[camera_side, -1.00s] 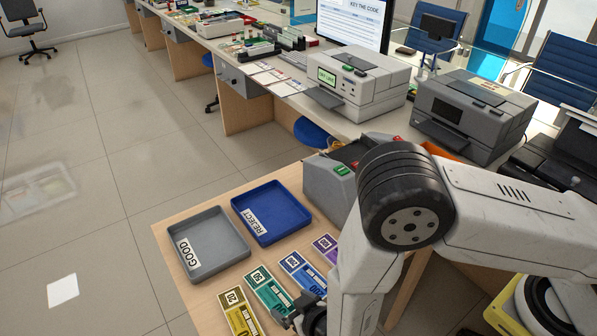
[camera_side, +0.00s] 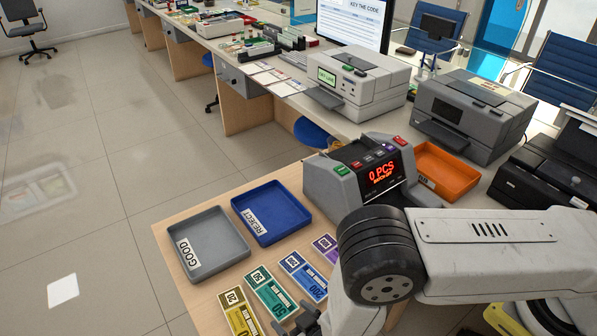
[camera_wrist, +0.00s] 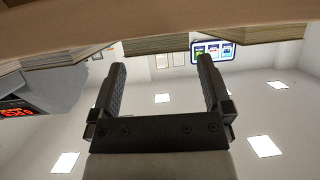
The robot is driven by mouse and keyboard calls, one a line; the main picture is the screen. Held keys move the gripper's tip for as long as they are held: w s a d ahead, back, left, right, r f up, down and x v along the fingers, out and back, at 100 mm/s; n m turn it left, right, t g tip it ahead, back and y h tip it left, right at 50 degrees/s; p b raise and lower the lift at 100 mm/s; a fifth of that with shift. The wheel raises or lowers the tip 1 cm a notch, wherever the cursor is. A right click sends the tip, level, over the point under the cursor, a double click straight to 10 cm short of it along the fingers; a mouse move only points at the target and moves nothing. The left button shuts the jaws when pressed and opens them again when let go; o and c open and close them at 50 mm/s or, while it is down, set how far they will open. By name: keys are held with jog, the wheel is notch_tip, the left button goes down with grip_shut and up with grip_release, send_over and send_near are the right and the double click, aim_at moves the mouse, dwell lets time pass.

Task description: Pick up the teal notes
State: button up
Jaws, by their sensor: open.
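The teal notes (camera_side: 270,290), a flat bundle marked 50, lie on the wooden table in the side view. They sit between the yellow notes (camera_side: 238,313) and the blue notes (camera_side: 302,274). My gripper (camera_side: 298,322) is at the near end of the teal notes, low by the table's front and partly cut off by the frame. In the wrist view my gripper (camera_wrist: 161,68) is open, with nothing between its fingers. That view is upside down, and a note bundle (camera_wrist: 155,43) shows edge-on beyond the fingers. I cannot tell its colour there.
Purple notes (camera_side: 326,247) lie right of the blue ones. A grey GOOD tray (camera_side: 222,262) and a blue REJECT tray (camera_side: 290,228) stand behind, empty. A counting machine (camera_side: 325,187) reading 0 PCS and an orange tray (camera_side: 447,178) are at the right.

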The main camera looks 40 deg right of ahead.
aim_at(278, 302)
jog(key=shift+w, duration=0.1)
jog(key=shift+x, duration=2.55)
jog(key=shift+d+r, duration=0.1)
jog(key=shift+r, duration=0.05)
jog(key=c, duration=1)
jog(key=shift+r, duration=0.1)
